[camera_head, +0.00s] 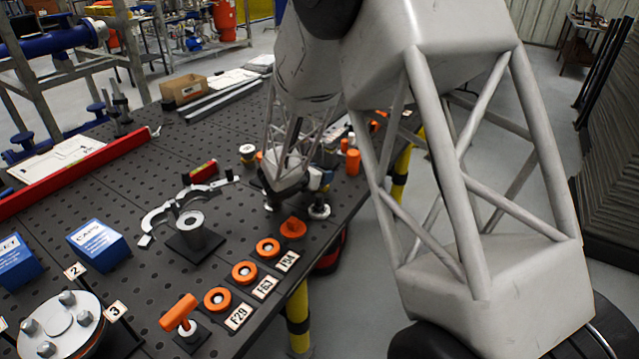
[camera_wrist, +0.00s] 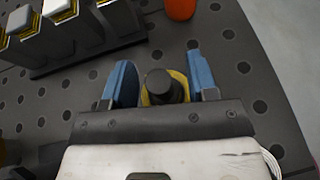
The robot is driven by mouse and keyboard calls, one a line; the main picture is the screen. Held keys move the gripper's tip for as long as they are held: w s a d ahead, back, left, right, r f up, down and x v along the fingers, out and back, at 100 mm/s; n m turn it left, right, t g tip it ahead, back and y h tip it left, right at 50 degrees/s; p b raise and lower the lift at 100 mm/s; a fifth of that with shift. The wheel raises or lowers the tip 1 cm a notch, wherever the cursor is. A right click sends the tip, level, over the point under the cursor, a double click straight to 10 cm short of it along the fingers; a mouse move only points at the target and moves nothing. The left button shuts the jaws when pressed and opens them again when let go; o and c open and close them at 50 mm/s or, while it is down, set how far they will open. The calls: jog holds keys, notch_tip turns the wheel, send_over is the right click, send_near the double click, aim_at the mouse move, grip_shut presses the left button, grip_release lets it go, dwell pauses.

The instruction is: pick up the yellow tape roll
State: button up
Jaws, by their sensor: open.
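In the wrist view, part of a yellow ring, likely the yellow tape roll (camera_wrist: 182,86), shows around a dark upright cylinder (camera_wrist: 158,84). The near part of the ring is hidden by my gripper's body. My gripper (camera_wrist: 159,74) is open, with one blue finger on each side of the ring and cylinder. I cannot tell whether the fingers touch the ring. In the head view my gripper (camera_head: 275,198) is low over the dark perforated table (camera_head: 120,165). The roll is not clearly visible there, and the arm's end blocks part of that spot.
Dark holders with white-topped pieces (camera_wrist: 60,8) stand at the upper left of the wrist view. An orange cylinder (camera_wrist: 181,8) stands beyond the fingers. In the head view, an orange knob (camera_head: 293,227) and orange rings (camera_head: 268,248) lie near the table's right edge.

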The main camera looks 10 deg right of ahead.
jog(key=shift+w+d+f, duration=0.25)
jog(key=shift+w+d, duration=0.05)
jog(key=shift+d, duration=0.15)
jog(key=shift+c, duration=0.5)
grip_shut()
